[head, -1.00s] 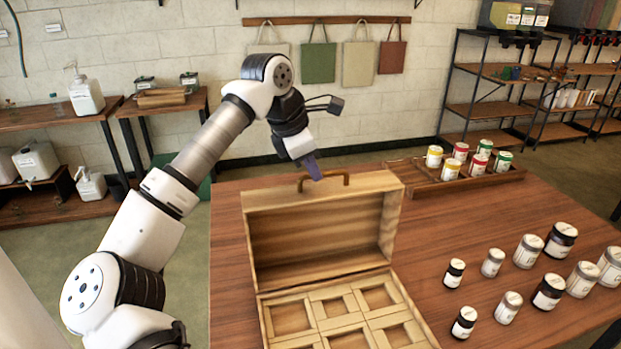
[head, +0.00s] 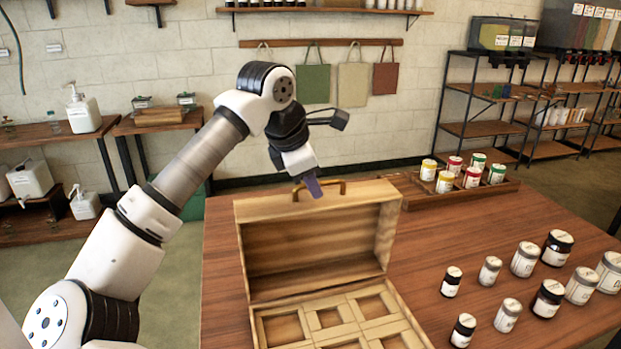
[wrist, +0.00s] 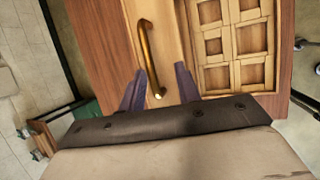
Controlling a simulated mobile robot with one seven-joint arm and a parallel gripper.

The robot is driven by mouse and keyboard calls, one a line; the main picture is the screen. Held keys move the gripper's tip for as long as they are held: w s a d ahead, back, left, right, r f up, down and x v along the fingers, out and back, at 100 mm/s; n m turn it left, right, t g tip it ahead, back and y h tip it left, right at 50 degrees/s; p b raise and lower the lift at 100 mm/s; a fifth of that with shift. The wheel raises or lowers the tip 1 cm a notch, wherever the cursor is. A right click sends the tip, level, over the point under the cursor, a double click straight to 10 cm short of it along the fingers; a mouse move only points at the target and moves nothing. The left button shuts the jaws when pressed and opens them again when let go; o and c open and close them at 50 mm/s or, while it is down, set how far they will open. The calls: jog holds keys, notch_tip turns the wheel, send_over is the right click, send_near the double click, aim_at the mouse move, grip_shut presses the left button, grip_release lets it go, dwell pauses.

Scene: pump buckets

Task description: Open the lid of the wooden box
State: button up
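The wooden box (head: 245,255) stands on the table with its lid (head: 312,245) raised upright. The divided base with several square compartments (head: 333,318) is exposed in front of the lid. A brass handle (head: 330,183) sits on the lid's top edge. My gripper (head: 311,188) is at the handle's left end in the head view. In the wrist view my gripper (wrist: 158,88) has its two purple fingers spread apart, with the end of the handle (wrist: 148,55) between them. A gap shows between the handle and the fingers, so it does not look gripped.
Several labelled jars (head: 523,260) stand on the table to the right of the box. A wooden tray (head: 425,199) with several coloured-label cans is behind them. Bare table (head: 425,245) lies between box and jars.

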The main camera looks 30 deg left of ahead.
jog(key=d+b+v, duration=0.1)
jog(key=v, duration=1.2)
jog(key=shift+s+a+r, duration=0.25)
jog(key=shift+a+r, duration=0.1)
jog(key=shift+a, duration=0.15)
